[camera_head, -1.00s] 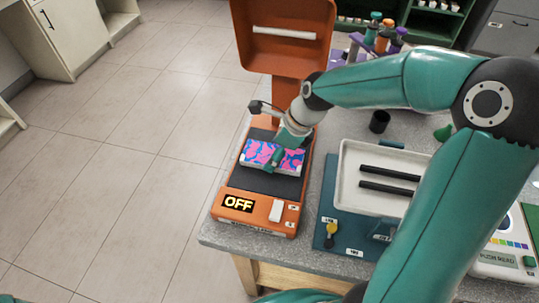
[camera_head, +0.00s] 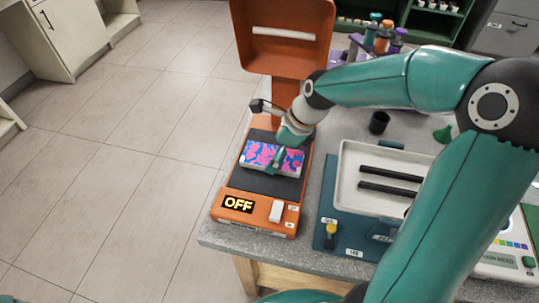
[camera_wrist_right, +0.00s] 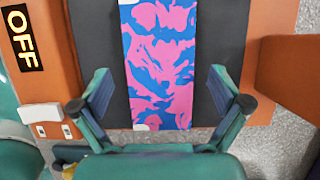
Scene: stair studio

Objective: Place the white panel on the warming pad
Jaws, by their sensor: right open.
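A flat panel (camera_head: 258,154) with a pink and blue pattern and white edges lies on the dark warming pad (camera_head: 262,184) of an orange unit. No plain white panel shows. In the right wrist view the panel (camera_wrist_right: 160,50) lies between the fingers, with a gap on each side. My right gripper (camera_head: 281,158) is over the panel's right part in the head view. In the wrist view my right gripper (camera_wrist_right: 160,84) is open, with nothing held. Whether its tips touch the pad I cannot tell. My left gripper is out of view.
The unit has an OFF display (camera_head: 238,204) and a white switch (camera_head: 276,211). Its raised orange hood (camera_head: 284,72) stands behind the pad. A white tray (camera_head: 346,180) with dark bars is on the right. A black cup (camera_head: 379,122) stands behind the tray.

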